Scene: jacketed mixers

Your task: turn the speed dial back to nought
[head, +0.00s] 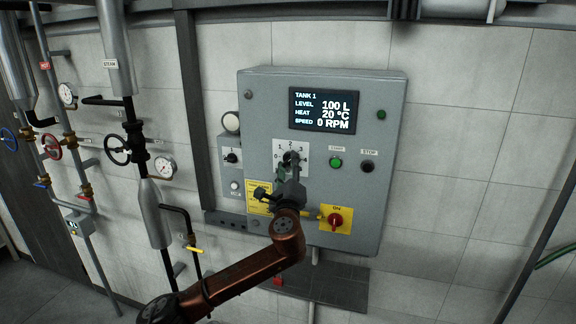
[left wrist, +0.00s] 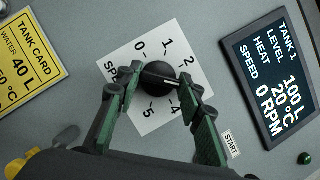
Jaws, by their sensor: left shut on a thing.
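The speed dial is a round black knob (left wrist: 158,78) on a white plate (left wrist: 128,62) numbered from 0 to 5. In the left wrist view its white mark points right, between the 2 and the 4, where my finger hides the number. My left gripper (left wrist: 160,84) is shut on the knob, one green finger on each side. In the head view the gripper (head: 290,163) covers most of the knob, below the screen on the dial plate (head: 304,146). The screen (head: 325,110) reads level 100 L, heat 20 °C, speed 0 RPM. My right gripper is not in view.
The grey control box (head: 378,110) also carries a green start button (head: 336,163), a black stop button (head: 367,166) and a red switch on yellow (head: 335,221). A smaller dial (head: 232,156) is at the left. Pipes with valves and gauges (head: 163,167) stand further left.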

